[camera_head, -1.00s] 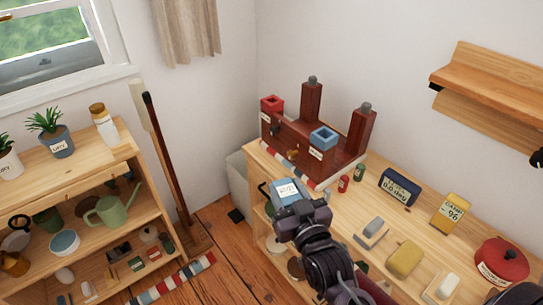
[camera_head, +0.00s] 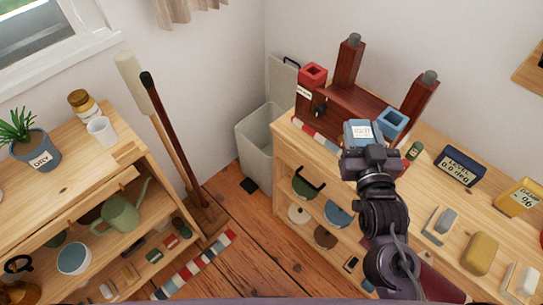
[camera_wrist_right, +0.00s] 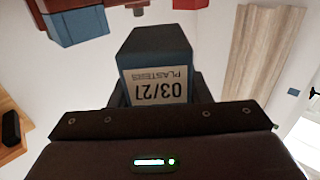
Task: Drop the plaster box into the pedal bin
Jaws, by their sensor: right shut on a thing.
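The plaster box (camera_head: 360,131) is blue with a pale label. My right gripper (camera_head: 367,147) is shut on it and holds it up over the left part of the right-hand shelf unit. In the right wrist view the plaster box (camera_wrist_right: 157,61) fills the middle, its label reading "PLASTERS 03/27" upside down. The pedal bin (camera_head: 258,137) is pale grey, with its lid (camera_head: 284,76) standing open against the wall. It stands on the floor in the corner, left of the held box. Its black pedal (camera_head: 249,185) is at the front. My left gripper is not in view.
The shelf unit (camera_head: 445,216) holds a dark red wooden brace with posts, a blue display box, a yellow box and several blocks.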

